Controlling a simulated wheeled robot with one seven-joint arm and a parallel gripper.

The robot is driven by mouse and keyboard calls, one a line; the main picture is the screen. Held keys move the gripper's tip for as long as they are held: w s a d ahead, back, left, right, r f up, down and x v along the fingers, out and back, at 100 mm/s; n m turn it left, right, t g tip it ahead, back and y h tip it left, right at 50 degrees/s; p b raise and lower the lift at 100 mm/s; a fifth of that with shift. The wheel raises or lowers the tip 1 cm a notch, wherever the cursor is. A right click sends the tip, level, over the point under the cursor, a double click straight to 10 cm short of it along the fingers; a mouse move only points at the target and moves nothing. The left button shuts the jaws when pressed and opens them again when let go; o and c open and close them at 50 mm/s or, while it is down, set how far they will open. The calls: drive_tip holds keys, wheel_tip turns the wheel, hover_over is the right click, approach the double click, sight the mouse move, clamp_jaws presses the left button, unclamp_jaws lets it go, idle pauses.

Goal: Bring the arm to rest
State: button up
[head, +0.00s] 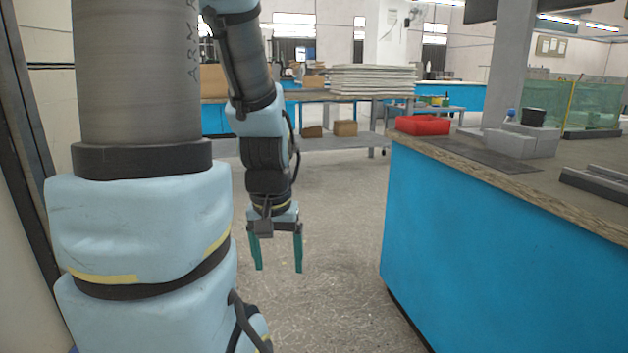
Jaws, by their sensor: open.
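My gripper (278,268) hangs from the end of my arm in the middle left of the head view. Its two green fingers point down and stand apart, with nothing between them. It is over the bare floor, left of the blue counter and clear of it. My arm fills the left of the view, with its upper links close to the camera.
A blue counter (470,235) with a wooden top stands at the right. On it are a red tray (423,125), grey blocks (522,140) and a dark mat (480,155). A table with stacked sheets (370,79) stands behind. The floor (335,240) between is clear.

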wheel_tip(320, 180, up, 34)
drive_tip(key=p, duration=3.2)
drive_tip(key=shift+f, duration=0.25)
